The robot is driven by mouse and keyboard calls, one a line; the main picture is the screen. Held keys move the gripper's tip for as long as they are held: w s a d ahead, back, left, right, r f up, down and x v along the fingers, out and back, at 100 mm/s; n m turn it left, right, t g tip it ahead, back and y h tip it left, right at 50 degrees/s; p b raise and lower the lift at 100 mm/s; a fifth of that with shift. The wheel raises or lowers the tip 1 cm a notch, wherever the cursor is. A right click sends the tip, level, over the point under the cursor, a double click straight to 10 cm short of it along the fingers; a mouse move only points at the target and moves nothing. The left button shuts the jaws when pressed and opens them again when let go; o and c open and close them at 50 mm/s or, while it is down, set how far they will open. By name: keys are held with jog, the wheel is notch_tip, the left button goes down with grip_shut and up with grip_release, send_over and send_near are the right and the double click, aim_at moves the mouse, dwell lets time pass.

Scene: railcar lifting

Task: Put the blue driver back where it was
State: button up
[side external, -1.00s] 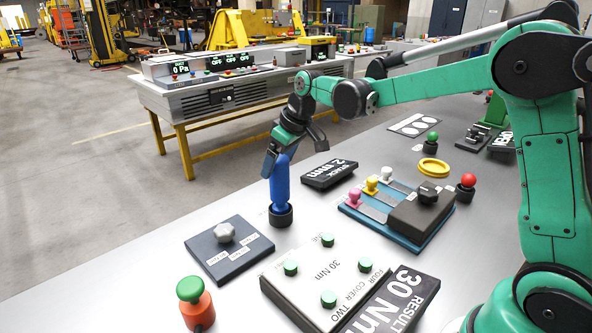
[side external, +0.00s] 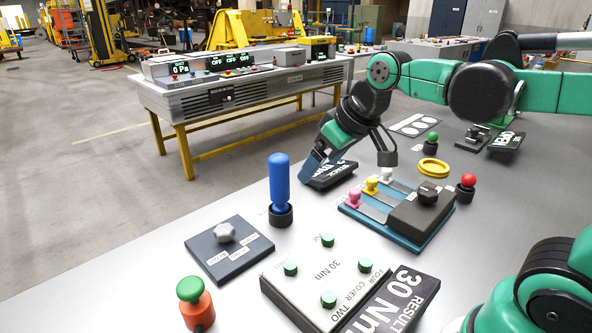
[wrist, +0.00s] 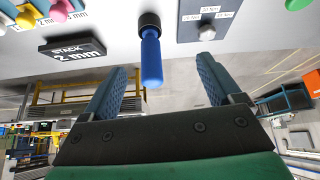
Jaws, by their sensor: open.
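The blue driver (side external: 279,183) stands upright in a black round holder (side external: 281,215) near the table's far-left edge. In the wrist view the driver (wrist: 151,62) lies ahead of the fingertips, its base in the black holder (wrist: 149,21). My gripper (side external: 346,165) is open and empty, to the right of the driver and clear of it, over the "2 mm" stack display.
The grey knob plate (side external: 229,250) and cover box (side external: 326,273) are in front of the driver. The slider panel (side external: 385,213) and stack display (side external: 331,174) are to its right. A red-and-green button (side external: 196,302) stands front left. Bare table lies around the driver.

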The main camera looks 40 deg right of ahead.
jog(key=s+a+f+m+t, duration=0.1)
jog(key=s+f, duration=0.3)
jog(key=shift+s+f, duration=0.3)
jog(key=shift+s, duration=0.05)
dwell(0.9)
